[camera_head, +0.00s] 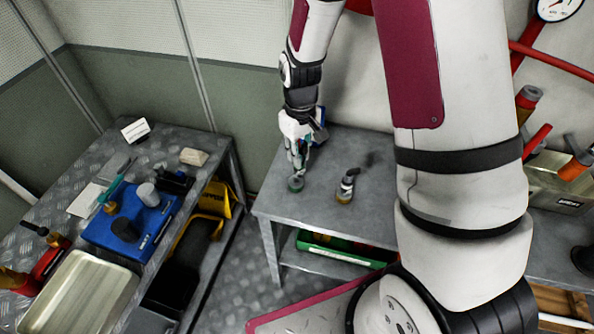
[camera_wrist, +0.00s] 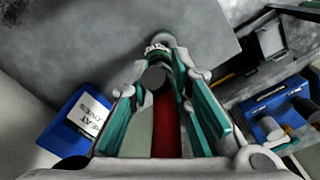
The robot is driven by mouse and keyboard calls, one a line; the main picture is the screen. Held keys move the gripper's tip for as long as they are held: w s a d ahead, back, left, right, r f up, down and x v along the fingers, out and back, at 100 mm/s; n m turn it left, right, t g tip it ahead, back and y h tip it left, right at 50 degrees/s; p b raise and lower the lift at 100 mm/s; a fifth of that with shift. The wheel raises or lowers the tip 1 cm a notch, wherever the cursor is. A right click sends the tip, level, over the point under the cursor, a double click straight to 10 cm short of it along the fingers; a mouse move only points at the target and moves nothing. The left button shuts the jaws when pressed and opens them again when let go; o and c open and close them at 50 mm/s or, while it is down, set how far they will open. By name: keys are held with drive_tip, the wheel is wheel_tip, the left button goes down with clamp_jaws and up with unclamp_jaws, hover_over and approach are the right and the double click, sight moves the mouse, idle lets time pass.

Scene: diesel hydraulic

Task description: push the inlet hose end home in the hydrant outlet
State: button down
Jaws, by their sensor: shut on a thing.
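In the head view my gripper (camera_head: 298,172) points down over the left part of a grey metal table. Its fingertips are at a small grey-green round piece (camera_head: 296,185) near the tabletop. In the wrist view my gripper (camera_wrist: 160,72) has its teal-lined fingers closed around a dark grey round piece (camera_wrist: 153,78). A pale grey ring with small lettering (camera_wrist: 159,47) shows just beyond it. I cannot tell whether the held piece is the inlet hose end. I cannot make out the hydrant outlet or whether the parts touch.
A green tray (camera_head: 340,248) is on the shelf below. A blue case (camera_head: 125,238) lies on the left bench. A labelled blue box (camera_wrist: 72,132) is beside my gripper.

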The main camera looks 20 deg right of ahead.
drive_tip(key=shift+r+p, duration=0.85)
drive_tip(key=shift+r, duration=1.15)
